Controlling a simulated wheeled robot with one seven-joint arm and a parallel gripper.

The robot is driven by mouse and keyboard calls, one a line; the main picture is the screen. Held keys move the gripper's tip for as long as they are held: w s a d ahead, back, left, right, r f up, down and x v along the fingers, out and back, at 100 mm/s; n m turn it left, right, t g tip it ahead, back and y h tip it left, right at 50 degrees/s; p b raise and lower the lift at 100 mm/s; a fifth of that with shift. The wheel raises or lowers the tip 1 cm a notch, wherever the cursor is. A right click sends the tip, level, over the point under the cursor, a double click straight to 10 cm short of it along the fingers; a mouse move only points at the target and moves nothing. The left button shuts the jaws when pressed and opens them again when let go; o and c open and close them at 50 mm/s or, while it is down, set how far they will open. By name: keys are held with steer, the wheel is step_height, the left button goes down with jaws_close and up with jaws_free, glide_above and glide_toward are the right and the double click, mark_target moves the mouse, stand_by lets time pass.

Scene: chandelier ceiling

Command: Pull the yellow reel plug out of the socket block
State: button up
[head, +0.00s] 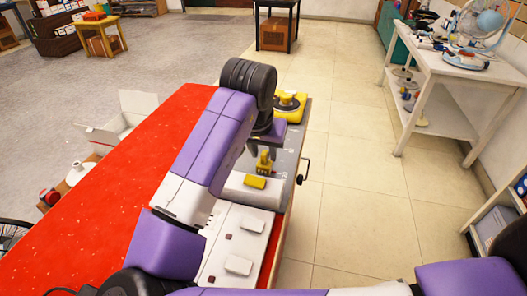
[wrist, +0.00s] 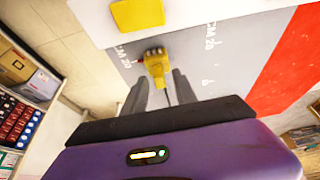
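The yellow plug (head: 264,162) is just beyond the white socket block (head: 236,189), which has a yellow piece (head: 255,183) on top. In the wrist view the plug (wrist: 157,68) is between the two dark fingers of my gripper (wrist: 160,76), with a gap on each side. My gripper is open around it. The yellow reel (head: 290,106) lies beyond my gripper at the far end of the bench, partly hidden by my arm.
The bench has a red top (head: 110,215) and a grey mat (head: 285,165) with white markings. White plates (head: 240,245) lie nearer. A black crank handle (head: 303,172) sticks out at the right edge. A white shelf table (head: 460,75) with a fan stands right. The tiled floor between is clear.

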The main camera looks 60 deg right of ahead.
steer(key=shift+r, duration=0.1)
steer(key=p+v, duration=0.1)
steer(key=v, duration=0.6)
steer(key=shift+a+r, duration=0.2)
steer(key=shift+r, duration=0.05)
steer(key=shift+d, duration=0.1)
stand_by(0.5)
